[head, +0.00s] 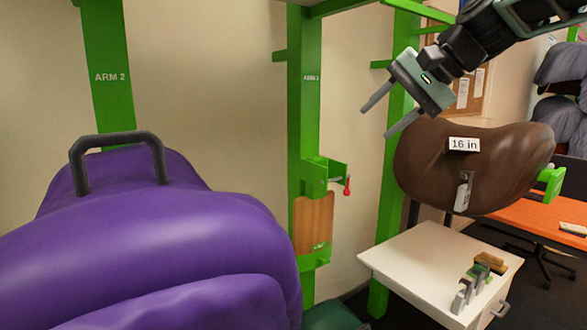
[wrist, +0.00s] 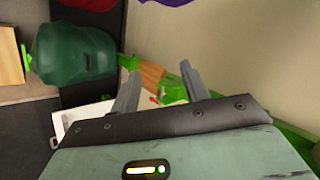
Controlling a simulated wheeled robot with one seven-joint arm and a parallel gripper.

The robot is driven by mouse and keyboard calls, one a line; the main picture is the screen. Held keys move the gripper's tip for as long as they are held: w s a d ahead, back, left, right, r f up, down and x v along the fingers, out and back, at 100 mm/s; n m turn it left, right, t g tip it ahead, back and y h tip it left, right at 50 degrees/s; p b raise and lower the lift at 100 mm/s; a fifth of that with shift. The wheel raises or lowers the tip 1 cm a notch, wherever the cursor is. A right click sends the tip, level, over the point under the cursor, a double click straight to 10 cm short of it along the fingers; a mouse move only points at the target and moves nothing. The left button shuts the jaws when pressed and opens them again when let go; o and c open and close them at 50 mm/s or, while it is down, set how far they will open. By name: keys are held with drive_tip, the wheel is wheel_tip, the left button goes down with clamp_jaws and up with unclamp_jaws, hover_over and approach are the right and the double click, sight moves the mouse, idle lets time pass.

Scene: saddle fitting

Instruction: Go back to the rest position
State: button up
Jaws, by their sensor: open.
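My gripper (head: 382,116) is raised at the upper right in the head view, with its two fingers apart and nothing between them. It hangs in the air just left of and above the brown saddle (head: 420,165), which carries a "16 in" label. In the wrist view, my gripper's fingers (wrist: 160,88) are spread, and no object sits between them. My arm comes in from the top right corner of the head view.
A purple saddle (head: 150,255) with a dark handle (head: 118,142) fills the left front. Green posts (head: 304,120) stand along the wall. A white cabinet (head: 420,255) holds small items below the brown saddle. The wrist view shows a green saddle (wrist: 85,52).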

drive_tip(key=s+a+f+n+g+h, duration=0.2)
drive_tip(key=s+a+f+n, duration=0.15)
drive_tip(key=s+f, duration=0.55)
drive_tip(key=s+a+f+n+g+h, duration=0.1)
drive_tip(key=s+a+f+n+g, duration=0.2)
drive_tip(key=s+f, duration=0.55)
drive_tip(key=s+d+f+n+h, duration=0.3)
drive_tip(key=s+f+n, duration=0.3)
drive_tip(key=s+f, duration=0.5)
drive_tip(key=s+d, duration=0.1)
drive_tip(key=s, duration=0.2)
drive_tip(key=shift+s+h, duration=0.35)
drive_tip(key=shift+h, duration=0.05)
drive_tip(key=shift+d+n, duration=0.1)
drive_tip(key=shift+n, duration=0.15)
